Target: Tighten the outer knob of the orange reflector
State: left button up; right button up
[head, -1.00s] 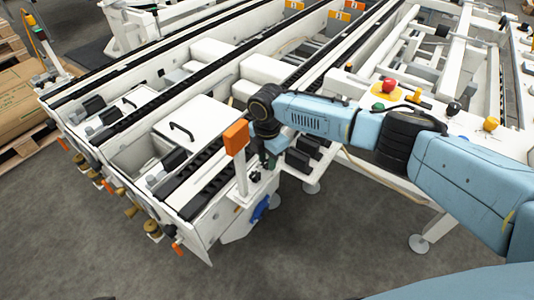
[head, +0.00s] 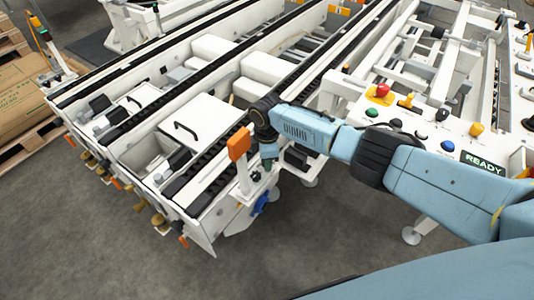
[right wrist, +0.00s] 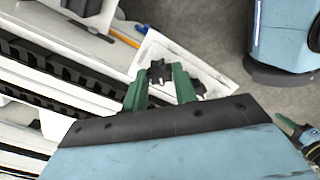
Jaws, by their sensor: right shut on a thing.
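The orange reflector (head: 239,143) stands on a white upright post at the near corner of the conveyor frame. My right gripper (head: 267,164) points down just right of the post; its fingertips are hard to make out in the head view. In the right wrist view the green fingers of my right gripper (right wrist: 160,82) close around a black star-shaped knob (right wrist: 157,71) on a white bracket. More black parts show behind one finger. A green finger-like tip at the right edge of the right wrist view seems to belong to my left gripper (right wrist: 292,128), mostly cut off.
Conveyor rails (head: 215,95) run up and right behind the reflector. Grey floor in front is clear.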

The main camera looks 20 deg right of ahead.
jog(key=m+p, duration=0.2)
jog(key=m, duration=0.3)
jog(key=shift+r, duration=0.1)
pick_arm(q)
jog(key=s+a+f+p, duration=0.1)
jog(key=s+a+f, duration=0.1)
jog(key=s+f, duration=0.5)
jog(key=shift+f+g, duration=0.3)
jog(key=shift+f, duration=0.05)
pick_arm(e)
jog(key=shift+m, duration=1.7)
pick_arm(q)
jog(key=shift+a, duration=0.1)
pick_arm(e)
jog(key=o, duration=1)
